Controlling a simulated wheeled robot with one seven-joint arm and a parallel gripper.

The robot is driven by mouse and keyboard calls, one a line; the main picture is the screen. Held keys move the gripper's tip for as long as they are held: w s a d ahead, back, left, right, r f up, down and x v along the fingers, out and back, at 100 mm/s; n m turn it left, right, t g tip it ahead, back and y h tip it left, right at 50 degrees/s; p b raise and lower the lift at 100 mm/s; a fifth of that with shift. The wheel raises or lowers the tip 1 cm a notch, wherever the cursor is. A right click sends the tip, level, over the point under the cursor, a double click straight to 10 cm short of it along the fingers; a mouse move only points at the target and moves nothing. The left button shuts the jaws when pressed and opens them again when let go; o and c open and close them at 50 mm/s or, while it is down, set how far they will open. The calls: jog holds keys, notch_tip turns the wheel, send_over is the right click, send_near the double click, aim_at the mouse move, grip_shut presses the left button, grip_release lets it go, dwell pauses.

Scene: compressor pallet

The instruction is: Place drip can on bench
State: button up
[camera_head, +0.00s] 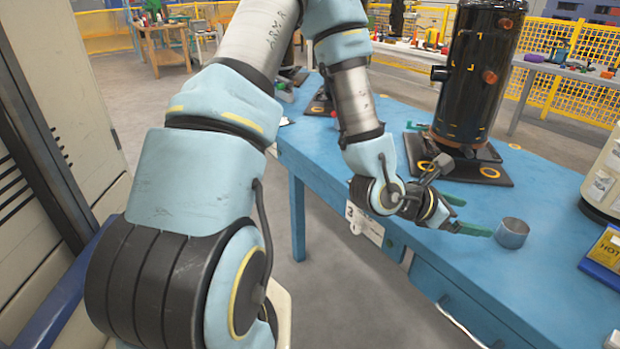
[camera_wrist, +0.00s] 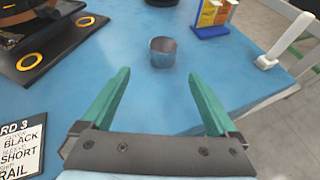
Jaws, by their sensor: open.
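The drip can (camera_head: 511,233) is a small grey metal cup standing upright on the blue bench (camera_head: 345,140), near its front edge. In the wrist view the can (camera_wrist: 162,52) stands beyond the fingertips, roughly centred between them and apart from both. My gripper (camera_head: 476,215) has green fingers and is low over the bench, just left of the can. In the wrist view my gripper (camera_wrist: 160,85) is open with nothing between its fingers.
A black compressor cylinder (camera_head: 478,70) stands on a dark base plate (camera_head: 465,168) behind my gripper. A yellow-and-blue sign holder (camera_head: 606,250) is right of the can. A lettered card (camera_wrist: 20,140) is at the wrist view's lower left. Bench top around the can is clear.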

jog(key=w+a+m+y, duration=0.1)
jog(key=w+a+m, duration=0.1)
jog(key=w+a+f+m+y, duration=0.1)
jog(key=w+a, duration=0.1)
jog(key=a, duration=0.1)
jog(key=w+a+f+m+t+y, duration=0.1)
jog(key=w+a+m+y, duration=0.1)
jog(key=a, duration=0.1)
jog(key=shift+f+m, duration=0.15)
jog(key=shift+m, duration=0.15)
jog(key=w+a+r+m+y, duration=0.2)
jog(key=a+m+y, duration=0.2)
jog(key=a, duration=0.7)
jog(key=w+a+r+m+y, duration=0.2)
jog(key=a+m, duration=0.4)
jog(key=a, duration=0.6)
jog(key=shift+a+m+y, duration=0.3)
jog(key=shift+m+y, duration=0.1)
jog(key=shift+y, duration=0.5)
jog(key=shift+o, duration=0.2)
jog(key=s+a+r+m+g+y, duration=0.1)
jog(key=s+a+r+m, duration=0.2)
jog(key=a, duration=0.3)
jog(key=shift+s+a+r+m+g, duration=0.4)
jog(key=shift+s+m, duration=0.1)
jog(key=shift+s, duration=0.1)
jog(key=shift+o, duration=0.3)
jog(key=shift+s+a+r, duration=0.1)
jog(key=shift+s+a, duration=0.05)
jog(key=shift+s, duration=0.1)
